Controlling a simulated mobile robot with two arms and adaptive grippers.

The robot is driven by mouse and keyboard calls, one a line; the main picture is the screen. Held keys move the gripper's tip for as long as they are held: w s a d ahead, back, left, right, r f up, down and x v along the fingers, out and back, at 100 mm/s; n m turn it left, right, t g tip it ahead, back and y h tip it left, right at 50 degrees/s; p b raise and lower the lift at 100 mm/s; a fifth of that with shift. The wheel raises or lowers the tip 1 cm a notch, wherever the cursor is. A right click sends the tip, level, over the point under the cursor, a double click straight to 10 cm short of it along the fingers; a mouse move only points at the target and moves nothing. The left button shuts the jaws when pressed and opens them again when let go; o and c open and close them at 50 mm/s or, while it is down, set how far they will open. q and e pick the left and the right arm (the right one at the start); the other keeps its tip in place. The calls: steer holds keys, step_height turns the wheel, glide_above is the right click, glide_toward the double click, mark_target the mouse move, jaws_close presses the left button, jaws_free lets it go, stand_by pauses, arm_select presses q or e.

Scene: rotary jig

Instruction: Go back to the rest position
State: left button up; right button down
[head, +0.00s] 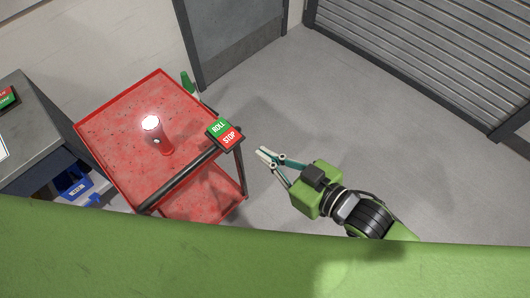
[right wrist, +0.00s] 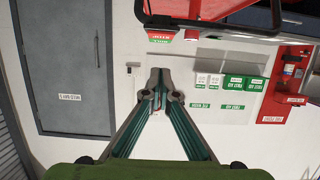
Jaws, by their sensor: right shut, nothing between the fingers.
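My right gripper (head: 264,156) is to the right of the red cart in the head view, held over open floor and apart from the cart. Its fingers are shut and empty; in the right wrist view the fingertips (right wrist: 158,80) meet in front of a white wall. My left gripper is not in view.
A red cart (head: 115,122) carries a red flashlight (head: 160,138) with a lit head. A ROLL/STOP sign (head: 225,133) is at its black handle (head: 185,174). A grey bench (head: 35,125) stands at the left. Grey floor (head: 340,120) is free on the right, before a shutter (head: 430,50).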

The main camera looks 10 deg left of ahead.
stand_by(0.3)
steer(key=w+d+f+m+h+b, duration=0.1)
steer(key=w+d+f+h, duration=0.2)
steer(key=f, duration=0.6)
steer(key=w+d+f+m+h+b, duration=0.15)
steer(key=w+d+f, duration=0.3)
steer(key=f, duration=0.45)
steer(key=s+d+f+m+h, duration=0.1)
steer(key=s+d+f+h, duration=0.1)
steer(key=d+f, duration=0.5)
steer(key=s+d+f+m+h, duration=0.1)
steer(key=d+f+h, duration=0.15)
steer(key=f, duration=0.75)
steer(key=s+d+f+m+g+h+b, duration=0.15)
steer(key=s+d+f, duration=0.25)
steer(key=s+f, duration=0.45)
steer(key=s+d+f+m+g+b, duration=0.1)
steer(key=s+d+f+g, duration=0.3)
steer(key=s+f, duration=0.5)
steer(key=s+f+g, duration=0.1)
steer(key=s+f, duration=0.3)
steer(key=s, duration=0.4)
steer(key=s+d+f+m+g+h+b, duration=0.1)
steer(key=s+f, duration=0.3)
steer(key=s, duration=0.5)
steer(key=shift+d, duration=0.2)
steer(key=shift+f+g, duration=0.1)
steer(key=shift+g, duration=0.15)
